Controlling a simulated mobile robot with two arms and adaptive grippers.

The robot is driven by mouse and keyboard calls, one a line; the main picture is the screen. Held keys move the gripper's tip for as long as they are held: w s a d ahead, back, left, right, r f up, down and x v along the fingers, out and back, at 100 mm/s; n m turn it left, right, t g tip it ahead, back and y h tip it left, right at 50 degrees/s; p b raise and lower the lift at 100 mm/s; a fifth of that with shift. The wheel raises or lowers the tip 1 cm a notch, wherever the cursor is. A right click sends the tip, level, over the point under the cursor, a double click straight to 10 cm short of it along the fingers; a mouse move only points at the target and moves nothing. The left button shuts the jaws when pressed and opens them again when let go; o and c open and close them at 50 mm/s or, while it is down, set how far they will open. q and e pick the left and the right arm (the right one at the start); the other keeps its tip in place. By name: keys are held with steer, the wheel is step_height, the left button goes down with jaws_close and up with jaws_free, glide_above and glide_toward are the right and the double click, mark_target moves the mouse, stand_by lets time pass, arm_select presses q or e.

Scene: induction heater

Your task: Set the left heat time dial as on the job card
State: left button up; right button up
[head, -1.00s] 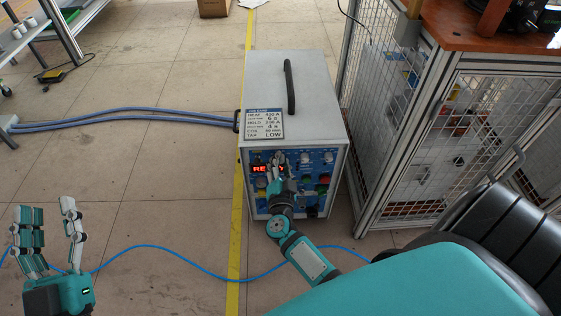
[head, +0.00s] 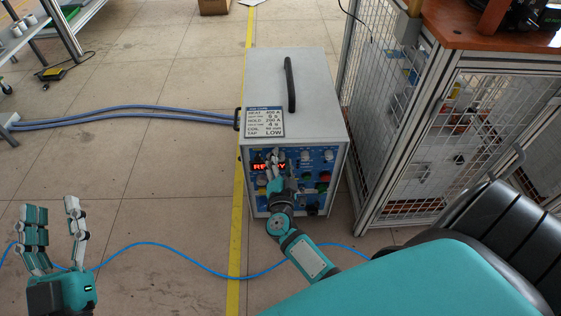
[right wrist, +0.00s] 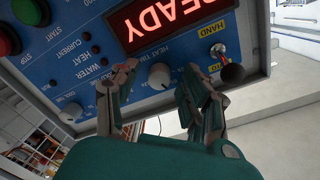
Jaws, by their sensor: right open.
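The induction heater's front panel shows in the right wrist view, upside down. A pale round dial (right wrist: 160,76) under a heat time label sits there. My right gripper (right wrist: 157,88) is open, one finger on each side of this dial, with a visible gap on both sides. The dial's pointer is too small to read. In the head view my right gripper (head: 274,160) covers part of the panel and the dial. The job card (head: 264,123) lies on the heater's top front; its small figures are hard to read. My left gripper (head: 55,228) is open and empty, away from the heater.
The lit READY display (right wrist: 165,22) is close to the fingers. A toggle switch (right wrist: 219,51) and a dark knob (right wrist: 232,73) sit beside the right finger. Another dial (right wrist: 70,112) is on the left. A mesh cage (head: 400,150) stands right of the heater (head: 265,80).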

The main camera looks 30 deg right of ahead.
steer(key=v, duration=1.2)
